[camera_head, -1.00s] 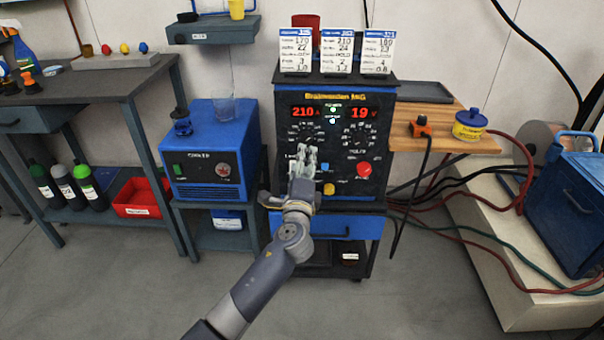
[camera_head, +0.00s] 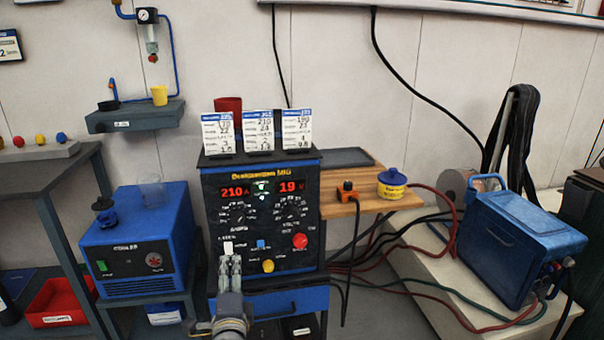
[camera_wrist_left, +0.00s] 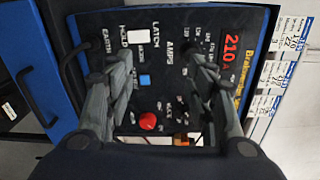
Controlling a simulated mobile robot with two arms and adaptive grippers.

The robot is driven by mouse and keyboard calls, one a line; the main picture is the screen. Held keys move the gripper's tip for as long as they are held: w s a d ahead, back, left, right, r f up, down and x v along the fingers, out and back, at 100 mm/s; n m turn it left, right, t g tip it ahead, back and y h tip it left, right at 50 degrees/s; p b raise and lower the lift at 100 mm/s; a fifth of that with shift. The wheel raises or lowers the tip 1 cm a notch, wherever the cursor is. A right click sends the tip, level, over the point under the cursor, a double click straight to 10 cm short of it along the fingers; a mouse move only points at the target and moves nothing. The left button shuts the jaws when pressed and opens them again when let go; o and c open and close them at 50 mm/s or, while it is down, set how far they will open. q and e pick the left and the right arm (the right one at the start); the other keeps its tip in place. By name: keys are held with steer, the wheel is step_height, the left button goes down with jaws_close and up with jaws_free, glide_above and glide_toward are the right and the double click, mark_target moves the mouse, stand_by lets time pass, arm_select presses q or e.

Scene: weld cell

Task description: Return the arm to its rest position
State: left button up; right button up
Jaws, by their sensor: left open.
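My left gripper (camera_head: 230,270) is in front of the lower left part of the welding machine's panel (camera_head: 213,185) in the head view. In the left wrist view my left gripper (camera_wrist_left: 160,90) has its two grey fingers apart with nothing between them; the panel with its white switch, blue button and red knob (camera_wrist_left: 148,121) lies beyond. Whether the fingertips touch the panel cannot be told. The machine's displays read 210 and 19. My right gripper is not in view.
A blue box unit (camera_head: 140,240) stands left of the machine. A wooden shelf (camera_head: 350,208) with an orange-topped connector and a yellow-blue tub (camera_head: 392,184) is on the right. A blue case (camera_head: 515,240) and cables lie further right. Three cards (camera_head: 258,130) stand on top.

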arm_select(q)
steer(key=s+a+f+n+g+h, duration=0.1)
steer(key=s+f+n+g, duration=0.3)
steer(key=s+f, duration=0.5)
steer(key=s+a+f+n+g, duration=0.2)
steer(key=s+f+n+g, duration=0.2)
steer(key=s+f, duration=0.55)
steer(key=s+d+f+n+g+h, duration=0.25)
steer(key=s+f, duration=0.25)
steer(key=s, duration=0.4)
steer(key=s+d+f+n+g+h, duration=0.2)
steer(key=s+f+n+g, duration=0.25)
steer(key=s, duration=0.45)
steer(key=s+a+f+m+p, duration=0.1)
steer(key=s+a+f+p, duration=0.1)
steer(key=s+f+p, duration=1)
steer(key=s+a+g+p, duration=0.1)
steer(key=s+p, duration=0.6)
steer(key=shift+s+a+r+y, duration=0.25)
steer(key=shift+s+r+y, duration=0.1)
steer(key=shift+s+r, duration=0.1)
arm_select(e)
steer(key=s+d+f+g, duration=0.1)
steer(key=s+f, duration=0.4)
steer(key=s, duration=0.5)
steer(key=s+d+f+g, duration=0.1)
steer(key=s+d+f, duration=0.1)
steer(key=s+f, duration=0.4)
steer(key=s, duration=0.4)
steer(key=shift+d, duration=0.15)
